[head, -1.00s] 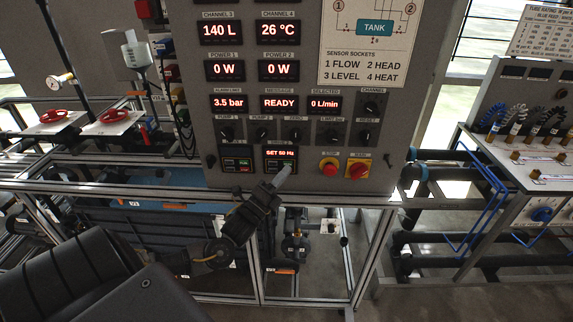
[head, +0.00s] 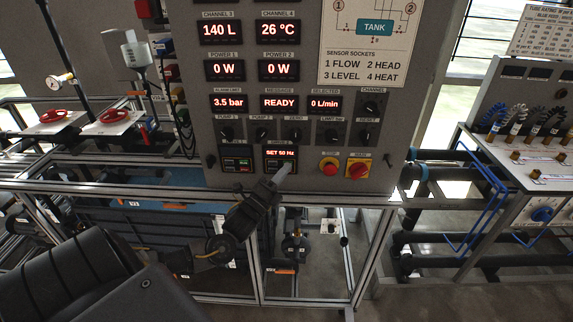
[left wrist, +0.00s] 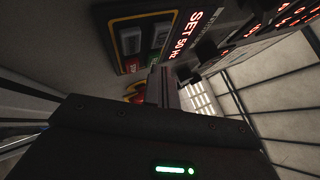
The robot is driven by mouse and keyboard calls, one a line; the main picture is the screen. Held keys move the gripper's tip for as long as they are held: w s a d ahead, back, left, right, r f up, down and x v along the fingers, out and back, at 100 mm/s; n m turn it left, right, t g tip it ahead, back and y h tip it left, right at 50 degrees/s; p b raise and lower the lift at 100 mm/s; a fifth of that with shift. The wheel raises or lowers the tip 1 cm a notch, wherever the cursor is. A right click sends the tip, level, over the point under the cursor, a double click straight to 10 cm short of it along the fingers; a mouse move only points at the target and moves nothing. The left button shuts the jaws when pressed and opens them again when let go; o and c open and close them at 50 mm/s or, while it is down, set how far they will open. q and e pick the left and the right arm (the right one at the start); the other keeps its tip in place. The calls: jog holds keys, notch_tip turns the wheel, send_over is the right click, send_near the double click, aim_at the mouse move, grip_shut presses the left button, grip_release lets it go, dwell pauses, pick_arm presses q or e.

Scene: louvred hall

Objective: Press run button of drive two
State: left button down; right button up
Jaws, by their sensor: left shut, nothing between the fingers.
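Drive two (head: 281,154) is the small dark module low on the grey panel, with a red display reading SET 50 Hz. My left gripper (head: 284,169) is shut and empty, its tip pointing up at the lower part of this drive and partly covering its keys. In the left wrist view the drive's framed keypad (left wrist: 142,37) and lit display (left wrist: 187,33) lie beyond the shut fingers (left wrist: 164,88). A red key and a greenish key show at the keypad's lower edge. I cannot tell whether the tip touches the drive. My right gripper is out of view.
Drive one (head: 237,164) sits left of drive two. A red stop button (head: 329,167) and a red rotary switch (head: 357,170) are to the right. Knobs (head: 295,134) line the row above. Metal frame bars (head: 300,200) run below the panel.

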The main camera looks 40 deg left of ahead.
pick_arm(q)
jog(key=shift+w+a, duration=0.15)
jog(key=shift+r, duration=0.1)
dwell(0.4)
jog(key=shift+s+d+p, duration=0.5)
jog(key=shift+s, duration=0.2)
jog(key=s+d+p, duration=0.1)
jog(key=s, duration=0.1)
jog(key=s+d+p, duration=0.1)
jog(key=s+d, duration=0.1)
jog(key=shift+p, duration=0.35)
jog(key=shift+w, duration=0.1)
dwell(0.6)
